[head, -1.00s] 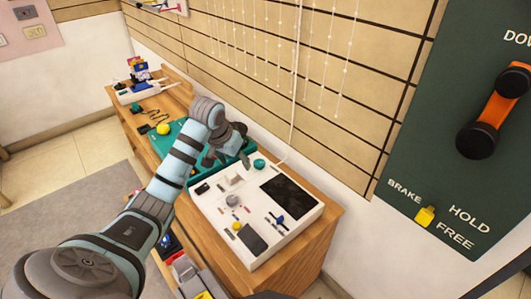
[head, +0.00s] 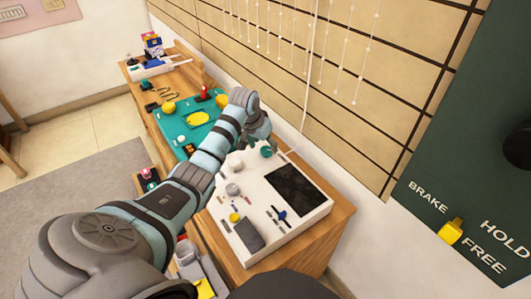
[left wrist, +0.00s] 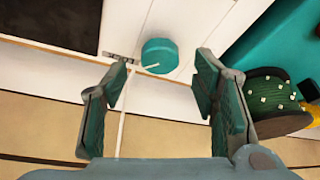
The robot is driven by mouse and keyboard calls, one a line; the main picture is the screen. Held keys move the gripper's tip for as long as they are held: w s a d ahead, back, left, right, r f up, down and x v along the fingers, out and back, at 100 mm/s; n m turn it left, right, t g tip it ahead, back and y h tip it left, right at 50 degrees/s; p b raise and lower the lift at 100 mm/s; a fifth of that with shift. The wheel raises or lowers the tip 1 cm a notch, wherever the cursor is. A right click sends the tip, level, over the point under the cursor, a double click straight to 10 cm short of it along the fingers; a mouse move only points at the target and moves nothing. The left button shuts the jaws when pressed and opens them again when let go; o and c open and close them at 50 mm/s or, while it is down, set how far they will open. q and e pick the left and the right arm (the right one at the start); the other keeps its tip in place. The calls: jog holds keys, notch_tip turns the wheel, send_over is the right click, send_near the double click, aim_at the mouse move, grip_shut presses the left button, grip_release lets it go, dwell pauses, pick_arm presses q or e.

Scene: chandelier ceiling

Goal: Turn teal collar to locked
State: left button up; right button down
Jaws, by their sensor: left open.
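The teal collar (head: 266,151) is a short round knob near the back corner of a white panel (head: 320,209) on the wooden bench. In the left wrist view the teal collar (left wrist: 159,52) shows ahead of the fingertips, between their lines, with a pale mark at its lower edge. My left gripper (left wrist: 162,90) is open and empty, its two fingers on either side of the view, apart from the collar. In the head view my left gripper (head: 262,138) is just above and behind the collar, partly hiding it. I cannot read any locked mark. My right gripper is not in view.
The panel also carries a dark screen (head: 296,190), a blue lever (head: 282,214) and small knobs. A teal board (head: 196,135) with a yellow piece lies beside it. A thin white cord (head: 307,90) hangs near the collar. A green wall board (head: 440,215) stands at right.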

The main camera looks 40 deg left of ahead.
aim_at(266, 152)
pick_arm(q)
jog(key=shift+b+x, duration=0.45)
jog(key=shift+x, duration=0.75)
jog(key=shift+f, duration=0.15)
jog(key=c, duration=1.2)
jog(key=shift+o, duration=0.2)
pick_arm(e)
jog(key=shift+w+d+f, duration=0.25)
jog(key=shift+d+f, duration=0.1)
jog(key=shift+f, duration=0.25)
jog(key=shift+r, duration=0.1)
